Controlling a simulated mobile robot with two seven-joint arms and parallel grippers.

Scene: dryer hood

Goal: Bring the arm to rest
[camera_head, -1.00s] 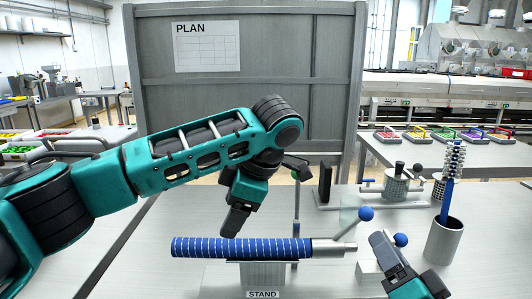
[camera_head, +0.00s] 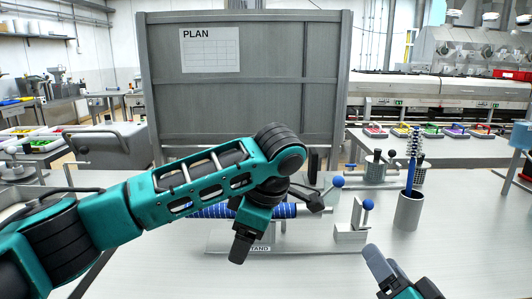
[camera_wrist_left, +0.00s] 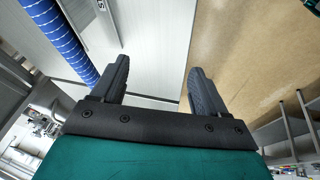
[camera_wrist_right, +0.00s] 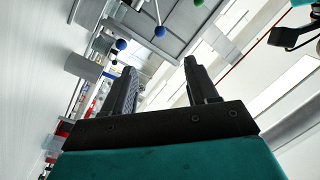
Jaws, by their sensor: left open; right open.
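My left arm reaches in from the left in the head view, and its gripper (camera_head: 240,250) points down in front of the stand. In the left wrist view its two fingers (camera_wrist_left: 158,80) are apart with nothing between them. My right gripper (camera_head: 376,266) is at the lower right, over the front of the table. In the right wrist view its fingers (camera_wrist_right: 160,80) are apart and empty. A blue hose-like roll with white stripes (camera_head: 280,211) lies across the stand (camera_head: 300,244). My left arm hides much of it; it also shows in the left wrist view (camera_wrist_left: 62,40).
A grey cup (camera_head: 409,212) with a brush stands right of the stand. A small block with a blue-knobbed lever (camera_head: 350,234) is between them. A grey panel (camera_head: 245,100) rises behind. Bare table (camera_head: 470,245) lies at the right.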

